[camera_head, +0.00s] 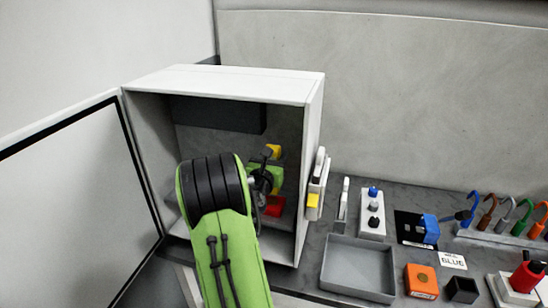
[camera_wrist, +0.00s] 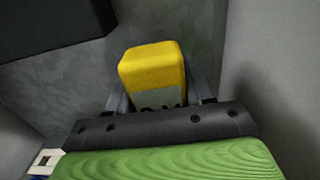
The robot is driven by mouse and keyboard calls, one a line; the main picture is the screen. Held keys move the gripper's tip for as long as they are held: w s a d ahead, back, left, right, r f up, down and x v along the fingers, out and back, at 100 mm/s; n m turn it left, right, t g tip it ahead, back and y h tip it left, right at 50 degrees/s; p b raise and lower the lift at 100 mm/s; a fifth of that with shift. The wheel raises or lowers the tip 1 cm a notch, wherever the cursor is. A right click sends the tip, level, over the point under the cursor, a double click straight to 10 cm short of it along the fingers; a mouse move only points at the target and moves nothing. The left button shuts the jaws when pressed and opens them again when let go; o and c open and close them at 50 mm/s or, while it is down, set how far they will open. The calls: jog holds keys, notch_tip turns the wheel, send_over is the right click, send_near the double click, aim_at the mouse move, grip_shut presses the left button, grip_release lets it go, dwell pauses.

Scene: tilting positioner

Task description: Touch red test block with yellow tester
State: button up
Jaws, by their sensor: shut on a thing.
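The yellow tester (camera_wrist: 152,64) is between the two fingers of my gripper (camera_wrist: 157,82) in the wrist view, with a grey lower part. My gripper is shut on it. In the head view, a yellow piece (camera_head: 274,151), seemingly the tester's end, shows inside the open white cabinet beyond my arm. The red test block (camera_head: 275,207) is low in the cabinet, below my wrist in the picture and partly hidden by my arm. It does not show in the wrist view. I see no contact between tester and block.
The white cabinet (camera_head: 312,130) has walls close on both sides and a dark box (camera_head: 218,114) under its roof. Its door (camera_head: 80,210) stands open at left. A grey tray (camera_head: 358,268), an orange block (camera_head: 421,281) and several hooks are on the bench at right.

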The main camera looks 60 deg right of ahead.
jog(key=shift+r+p, duration=2.3)
jog(key=shift+r, duration=0.2)
jog(key=shift+f, duration=0.25)
